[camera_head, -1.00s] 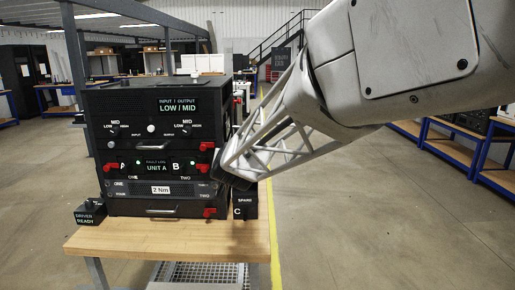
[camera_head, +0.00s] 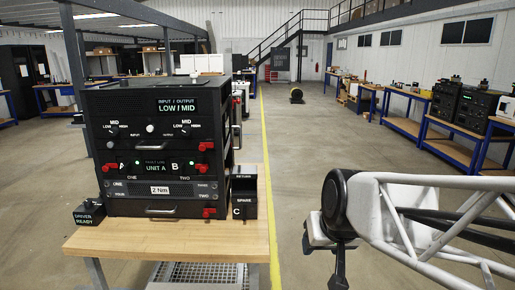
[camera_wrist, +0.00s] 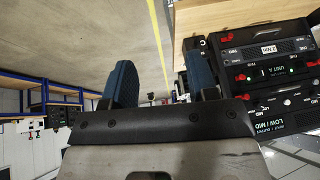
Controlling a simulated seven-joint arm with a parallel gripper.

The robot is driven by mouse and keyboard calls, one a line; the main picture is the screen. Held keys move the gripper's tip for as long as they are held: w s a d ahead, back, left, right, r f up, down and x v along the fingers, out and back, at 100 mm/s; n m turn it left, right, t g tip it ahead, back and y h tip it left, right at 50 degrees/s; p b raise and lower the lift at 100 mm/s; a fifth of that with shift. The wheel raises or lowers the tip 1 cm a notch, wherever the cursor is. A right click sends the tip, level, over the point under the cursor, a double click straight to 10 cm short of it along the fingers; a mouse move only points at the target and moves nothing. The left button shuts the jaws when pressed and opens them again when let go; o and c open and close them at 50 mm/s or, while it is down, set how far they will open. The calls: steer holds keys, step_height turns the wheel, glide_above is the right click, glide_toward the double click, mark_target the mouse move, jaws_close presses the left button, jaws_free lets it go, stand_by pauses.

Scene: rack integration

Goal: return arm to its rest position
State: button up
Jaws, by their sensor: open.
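My gripper (camera_wrist: 162,76) shows in the wrist view with its two blue-padded fingers spread apart and nothing between them. In the head view my arm is at the lower right, clear of the bench, over open floor. The black rack unit (camera_head: 148,92) stands on the wooden bench (camera_head: 180,238) at the left, with red latches, knobs and a "2 Nm" label. A gap separates my arm from the rack and bench.
A small "DRIVER READY" box (camera_head: 89,215) sits at the bench's left. A black "RETURN / SPARE" holder (camera_head: 244,195) stands right of the rack. A yellow floor line (camera_head: 268,180) runs past the bench.

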steer(key=s+d+f+g+h, duration=0.1)
steer(key=s+d+f+g, duration=0.2)
steer(key=s, duration=0.9)
steer(key=shift+d+m+h, duration=0.3)
steer(key=shift+d+m, duration=0.1)
steer(key=shift+d, duration=0.8)
steer(key=shift+w, duration=0.1)
stand_by(0.4)
